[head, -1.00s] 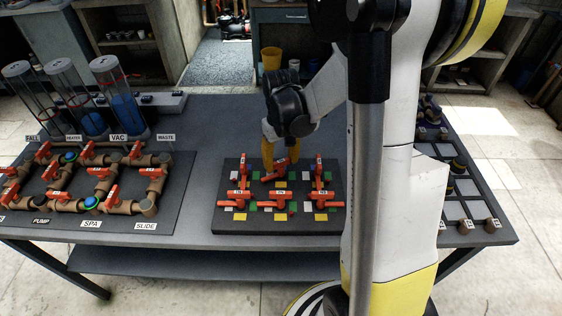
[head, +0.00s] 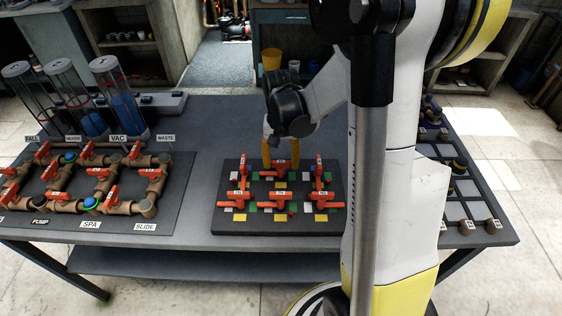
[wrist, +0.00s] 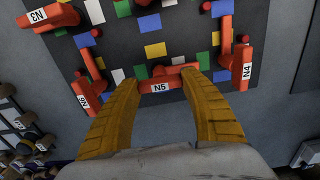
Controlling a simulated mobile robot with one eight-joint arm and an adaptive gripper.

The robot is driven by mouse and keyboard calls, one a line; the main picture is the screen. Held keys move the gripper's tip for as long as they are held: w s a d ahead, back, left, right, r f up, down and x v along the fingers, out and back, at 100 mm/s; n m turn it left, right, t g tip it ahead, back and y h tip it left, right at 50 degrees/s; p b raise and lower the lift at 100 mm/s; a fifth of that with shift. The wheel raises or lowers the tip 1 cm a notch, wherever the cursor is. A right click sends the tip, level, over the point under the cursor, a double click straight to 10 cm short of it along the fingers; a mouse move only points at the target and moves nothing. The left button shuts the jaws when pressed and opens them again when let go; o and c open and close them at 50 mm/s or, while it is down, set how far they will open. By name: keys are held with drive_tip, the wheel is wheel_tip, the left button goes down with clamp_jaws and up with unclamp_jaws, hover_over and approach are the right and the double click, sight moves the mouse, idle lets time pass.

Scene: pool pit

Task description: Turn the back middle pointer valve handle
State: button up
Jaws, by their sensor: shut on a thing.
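The back middle pointer valve handle, red and labelled N5 (wrist: 160,84), lies between the two yellow fingers of my gripper (wrist: 158,77) in the wrist view. The fingers close on its two ends. In the head view my gripper (head: 281,166) points down over the back row of the dark valve board (head: 225,188), and the handle (head: 270,173) lies roughly crosswise, partly hidden by the fingers.
Other red handles stand close by: N4 (wrist: 245,66) and a labelled one (wrist: 86,92) on either side. Two front handles (head: 238,197) (head: 282,198) sit nearer. Bare tabletop lies between the boards.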

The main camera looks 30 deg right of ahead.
sight(281, 161)
drive_tip(key=o, duration=1.2)
wheel_tip(281, 161, up, 12)
